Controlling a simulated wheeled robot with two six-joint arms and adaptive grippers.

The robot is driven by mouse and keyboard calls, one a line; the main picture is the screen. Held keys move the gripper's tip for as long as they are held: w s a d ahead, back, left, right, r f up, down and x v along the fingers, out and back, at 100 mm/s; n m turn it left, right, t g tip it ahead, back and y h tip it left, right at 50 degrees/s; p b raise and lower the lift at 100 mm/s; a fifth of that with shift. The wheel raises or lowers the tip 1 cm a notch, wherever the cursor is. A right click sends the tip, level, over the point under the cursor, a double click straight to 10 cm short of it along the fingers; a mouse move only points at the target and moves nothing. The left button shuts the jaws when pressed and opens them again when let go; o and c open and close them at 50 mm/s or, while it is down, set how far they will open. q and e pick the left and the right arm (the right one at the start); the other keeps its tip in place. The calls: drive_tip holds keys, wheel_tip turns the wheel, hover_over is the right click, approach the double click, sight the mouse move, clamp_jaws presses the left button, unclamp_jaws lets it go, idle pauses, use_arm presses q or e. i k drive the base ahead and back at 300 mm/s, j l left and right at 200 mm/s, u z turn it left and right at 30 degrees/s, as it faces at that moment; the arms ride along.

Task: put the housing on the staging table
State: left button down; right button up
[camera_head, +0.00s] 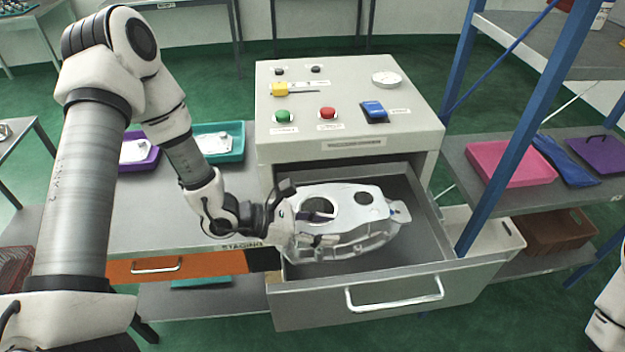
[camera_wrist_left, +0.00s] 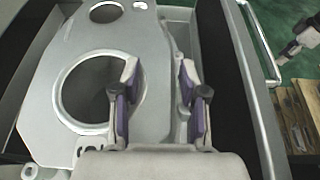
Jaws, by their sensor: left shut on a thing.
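The housing (camera_head: 342,236) is a flat silver-grey casting with one large and one smaller round opening. It is in or just above the open drawer (camera_head: 450,275) of the grey cabinet; I cannot tell whether it touches the bottom. My left gripper (camera_head: 312,228) is shut on its left edge. In the left wrist view, the fingers (camera_wrist_left: 160,100) straddle the housing's wall (camera_wrist_left: 130,40) beside the large opening. The staging table (camera_head: 160,215) is the grey table left of the cabinet, with a STAGING label at its front edge. Part of my right arm (camera_wrist_left: 300,40) shows small in the wrist view; its fingers are unclear.
Purple (camera_head: 152,160) and teal (camera_head: 236,140) trays with parts stand at the back of the staging table. The table's front is clear. The cabinet top (camera_head: 350,140) carries buttons and a switch. A blue-post shelf (camera_head: 510,200) with a pink tray (camera_head: 500,165) stands right.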

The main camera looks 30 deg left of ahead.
sight(158, 210)
drive_tip(key=k+j+u, duration=0.1)
drive_tip(key=j+u, duration=0.2)
drive_tip(key=j, duration=1.2)
